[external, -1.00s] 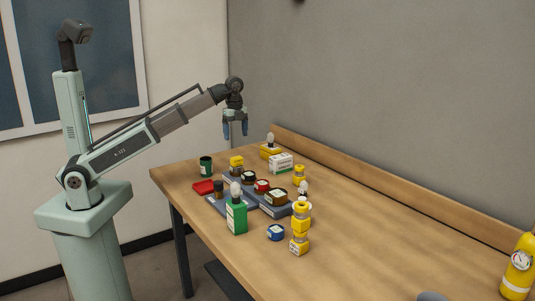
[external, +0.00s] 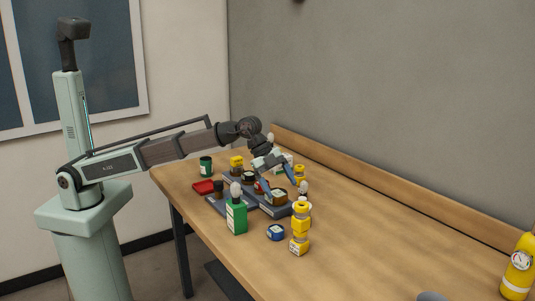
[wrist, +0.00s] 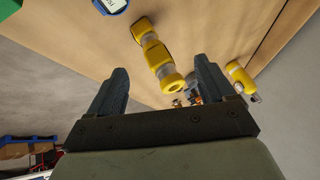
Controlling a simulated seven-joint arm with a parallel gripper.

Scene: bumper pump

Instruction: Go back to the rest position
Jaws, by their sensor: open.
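My gripper (external: 283,184) is over the group of objects on the table in the external view, tilted down toward the right. Its two blue-grey fingers are spread and nothing is between them. In the wrist view the open fingers of my gripper (wrist: 155,85) point toward the table top.
A green box with a bulb top (external: 236,215), a blue round piece (external: 275,232), a red tray (external: 204,187) and a dark green cup (external: 206,166) stand on the wooden table (external: 370,250). A yellow bottle with a gauge (external: 519,265) is at the far right. The table's middle right is clear.

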